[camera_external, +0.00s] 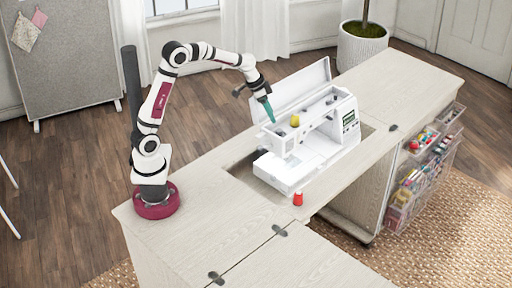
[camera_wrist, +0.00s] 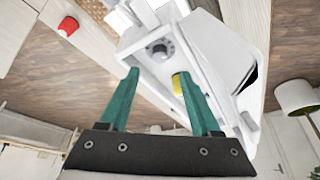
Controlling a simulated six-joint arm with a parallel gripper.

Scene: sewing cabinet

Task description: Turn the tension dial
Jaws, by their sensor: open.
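The white sewing machine (camera_external: 322,142) stands in the cabinet's recess with its lid raised. A round grey dial (camera_wrist: 160,48) is on its top in the wrist view, just beyond my fingertips; I take it to be the tension dial. A yellow thread spool (camera_external: 294,120) stands on the machine close to the dial, and it also shows in the wrist view (camera_wrist: 178,84) by the right finger. My gripper (camera_external: 269,118) has teal fingers pointing down above the left end of the machine. In the wrist view my gripper (camera_wrist: 157,73) is open and empty, apart from the dial.
A red spool (camera_external: 298,199) stands on the cabinet top (camera_external: 245,235) in front of the machine. The raised lid (camera_external: 292,90) rises behind the machine, close to my gripper. Clear drawers (camera_external: 420,180) with sewing supplies are at the right. The tabletop near my base is clear.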

